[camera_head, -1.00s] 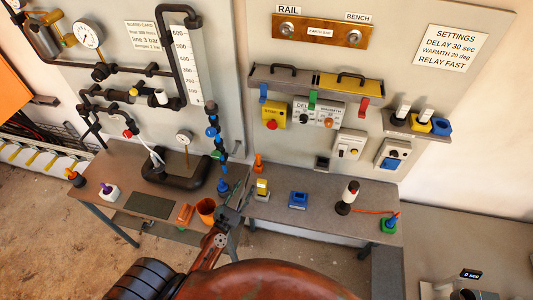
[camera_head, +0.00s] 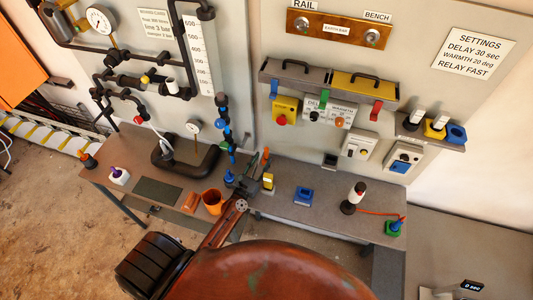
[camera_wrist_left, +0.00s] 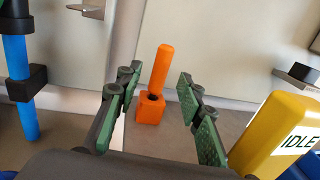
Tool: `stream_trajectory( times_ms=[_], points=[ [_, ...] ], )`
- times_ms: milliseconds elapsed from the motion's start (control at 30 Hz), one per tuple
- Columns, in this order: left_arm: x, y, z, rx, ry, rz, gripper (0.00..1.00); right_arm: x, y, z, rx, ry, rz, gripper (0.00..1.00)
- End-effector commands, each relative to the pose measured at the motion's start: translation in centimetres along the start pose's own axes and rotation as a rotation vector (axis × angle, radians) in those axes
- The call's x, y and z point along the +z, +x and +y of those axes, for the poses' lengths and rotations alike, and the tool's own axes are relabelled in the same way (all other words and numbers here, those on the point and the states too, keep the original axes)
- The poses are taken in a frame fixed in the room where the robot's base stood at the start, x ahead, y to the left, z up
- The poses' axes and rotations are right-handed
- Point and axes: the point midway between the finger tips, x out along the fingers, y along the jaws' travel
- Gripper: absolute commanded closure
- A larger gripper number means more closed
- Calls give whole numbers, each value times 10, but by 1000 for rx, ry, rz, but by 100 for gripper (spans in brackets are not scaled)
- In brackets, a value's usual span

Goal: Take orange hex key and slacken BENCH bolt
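The orange hex key (camera_wrist_left: 162,70) stands upright, slightly tilted, in an orange block (camera_wrist_left: 150,108) in the left wrist view. In the head view its orange top (camera_head: 265,157) shows at the bench's back. My left gripper (camera_wrist_left: 157,100) is open. Its green-padded fingers stand on either side of the key and block, nearer the camera, with gaps visible on both sides. It also shows in the head view (camera_head: 250,178). The BENCH bolt (camera_head: 372,37) sits at the right end of the brass bar (camera_head: 335,28), under the BENCH label. My right gripper is not in view.
A yellow block marked IDLE (camera_wrist_left: 275,135) stands close right of the left gripper. A blue vertical pipe (camera_wrist_left: 20,85) is at the left. An orange cup (camera_head: 212,203) and a blue block (camera_head: 303,196) are on the bench. A tool shelf (camera_head: 325,85) hangs below the brass bar.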

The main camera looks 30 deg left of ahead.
Motion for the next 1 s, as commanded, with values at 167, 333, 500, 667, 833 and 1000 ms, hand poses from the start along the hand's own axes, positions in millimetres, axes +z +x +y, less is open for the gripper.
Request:
stream_trajectory(
  times_ms=[167,333,500,667,833,1000],
  points=[
    [8,27,-1,0,3,-3,65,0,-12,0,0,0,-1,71],
    [5,44,0,2,2,-2,65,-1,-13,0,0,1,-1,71],
    [4,47,0,2,1,-1,65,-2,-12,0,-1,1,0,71],
    [4,47,0,2,1,-1,69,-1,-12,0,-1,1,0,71],
    [4,46,0,3,1,-1,81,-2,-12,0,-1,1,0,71],
    [5,46,0,3,1,-1,93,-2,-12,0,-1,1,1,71]
  ],
)
